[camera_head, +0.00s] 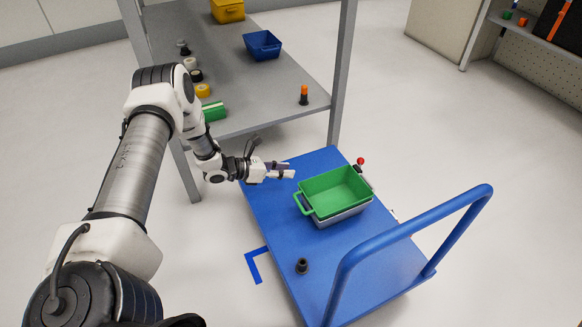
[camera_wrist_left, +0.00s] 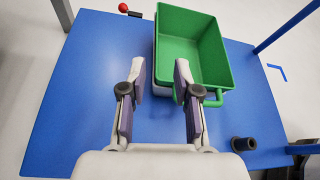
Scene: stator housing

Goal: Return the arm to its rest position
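My left arm reaches in from the left in the head view. My left gripper (camera_head: 280,170) is above the blue cart platform, to the left of the green bin. The green bin (camera_head: 336,190) looks empty and is stacked on a grey bin (camera_head: 343,217); the green bin also shows in the left wrist view (camera_wrist_left: 190,45). My right gripper is not in view.
The blue cart (camera_head: 262,215) has a raised handle (camera_head: 410,225) at right. A grey shelf (camera_head: 225,75) behind holds a blue bin (camera_head: 262,45), a yellow bin (camera_head: 227,10), a green box (camera_head: 214,111) and an orange-topped part (camera_head: 304,95).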

